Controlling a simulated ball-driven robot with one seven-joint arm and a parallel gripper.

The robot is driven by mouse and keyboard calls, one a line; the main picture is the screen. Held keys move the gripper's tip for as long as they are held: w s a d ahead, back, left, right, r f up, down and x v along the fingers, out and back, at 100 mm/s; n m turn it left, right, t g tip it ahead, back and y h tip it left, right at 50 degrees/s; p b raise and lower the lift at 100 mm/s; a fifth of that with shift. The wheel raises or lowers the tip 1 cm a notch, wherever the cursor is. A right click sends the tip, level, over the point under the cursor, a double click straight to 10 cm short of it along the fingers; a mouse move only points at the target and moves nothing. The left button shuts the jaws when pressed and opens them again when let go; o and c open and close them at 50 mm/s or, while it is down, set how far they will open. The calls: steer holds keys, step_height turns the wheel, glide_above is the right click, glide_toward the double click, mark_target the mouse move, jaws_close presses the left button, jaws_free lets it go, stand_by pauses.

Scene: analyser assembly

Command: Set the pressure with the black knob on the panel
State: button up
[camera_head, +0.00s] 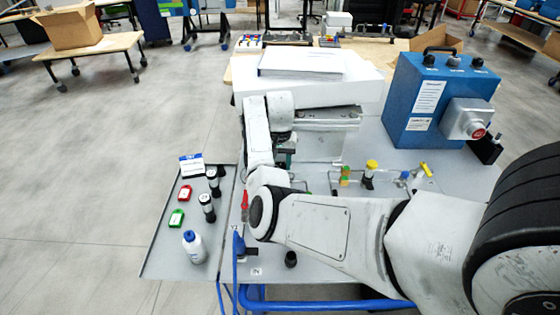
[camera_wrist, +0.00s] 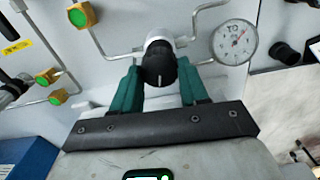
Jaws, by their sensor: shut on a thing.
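The black knob (camera_wrist: 160,66) sits on a white round fitting on the light grey panel (camera_wrist: 110,25) in the wrist view. My gripper (camera_wrist: 160,78) has its two green fingers on either side of the knob and is shut on it. A round white pressure gauge (camera_wrist: 235,42) is to the right of the knob, joined by a thin metal pipe. Its fine scale is too small to read. In the head view, my arm hides the knob, and only a little of my gripper's green shows.
Pipes and yellow valve fittings with green centres (camera_wrist: 82,14) are left of the knob. In the head view, a blue box with a red button (camera_head: 430,100) stands at right. A side tray (camera_head: 160,262) holds a white bottle (camera_head: 194,246) and small items.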

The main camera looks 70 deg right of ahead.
steer(key=m, duration=0.3)
steer(key=shift+m, duration=0.4)
steer(key=m, duration=0.3)
steer(key=shift+m+p, duration=0.3)
steer(key=shift+p, duration=0.05)
steer(key=m, duration=0.3)
steer(key=shift+m, duration=0.3)
steer(key=m, duration=0.4)
steer(key=m+b, duration=0.1)
steer(key=m, duration=0.4)
steer(key=m+b, duration=0.1)
steer(key=m, duration=0.3)
steer(key=shift+a+m+b, duration=0.1)
steer(key=shift+m+b, duration=0.2)
steer(key=shift+m, duration=0.1)
